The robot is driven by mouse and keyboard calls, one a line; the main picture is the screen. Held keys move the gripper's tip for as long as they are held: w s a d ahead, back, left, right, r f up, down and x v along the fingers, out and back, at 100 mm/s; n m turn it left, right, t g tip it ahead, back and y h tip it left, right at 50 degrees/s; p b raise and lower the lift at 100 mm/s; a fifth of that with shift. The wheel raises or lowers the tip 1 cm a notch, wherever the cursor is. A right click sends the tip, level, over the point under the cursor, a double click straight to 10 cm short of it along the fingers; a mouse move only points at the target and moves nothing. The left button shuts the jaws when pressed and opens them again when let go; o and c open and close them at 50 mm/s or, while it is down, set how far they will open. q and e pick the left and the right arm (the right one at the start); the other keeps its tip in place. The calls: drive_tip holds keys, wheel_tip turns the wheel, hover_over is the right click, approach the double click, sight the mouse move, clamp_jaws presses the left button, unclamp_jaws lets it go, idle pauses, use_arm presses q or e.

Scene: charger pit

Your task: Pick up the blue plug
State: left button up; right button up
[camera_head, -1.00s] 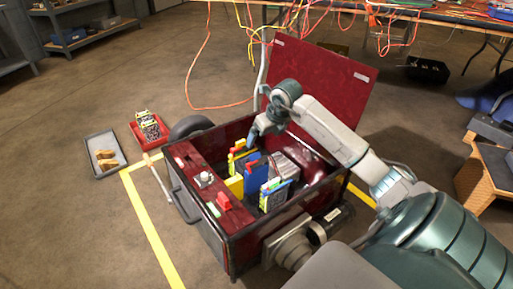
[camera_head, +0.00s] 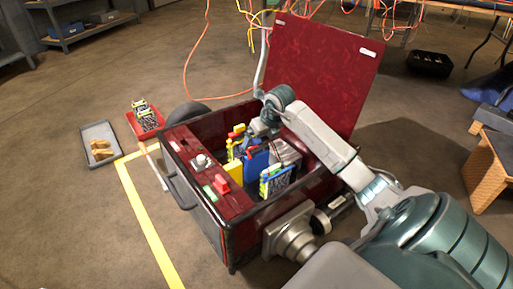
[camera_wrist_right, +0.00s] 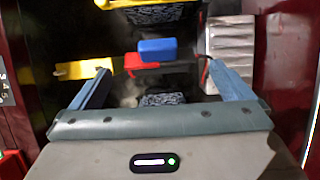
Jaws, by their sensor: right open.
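My right gripper (camera_head: 262,126) reaches down into an open dark red case (camera_head: 238,211). In the right wrist view its two blue-grey fingers (camera_wrist_right: 158,68) are spread wide with nothing between their tips that I can see held. A blue block (camera_wrist_right: 157,49), likely the blue plug, lies just beyond the gap between the fingertips. A red piece (camera_wrist_right: 142,63) sits right beside it. In the head view a blue upright piece (camera_head: 256,166) stands in the case below my gripper; I cannot tell whether it belongs to the same thing. My left gripper is not in view.
A yellow block (camera_head: 234,171) and a silver ribbed block (camera_wrist_right: 231,48) also stand in the case. The raised lid (camera_head: 325,65) is behind my right arm. A red tray (camera_head: 147,130) and a grey tray (camera_head: 99,145) lie on the floor at left.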

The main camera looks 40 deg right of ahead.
sight(257, 144)
drive_tip(key=b+x, duration=0.4)
drive_tip(key=x, duration=0.1)
drive_tip(key=shift+w, duration=0.1)
drive_tip(key=shift+r, duration=0.1)
drive_tip(key=c, duration=0.9)
drive_tip(key=shift+c, duration=0.2)
wheel_tip(257, 144, up, 10)
drive_tip(key=p, duration=0.6)
drive_tip(key=shift+r, duration=0.1)
drive_tip(key=shift+f+b, duration=0.7)
drive_tip(key=shift+f, duration=1.5)
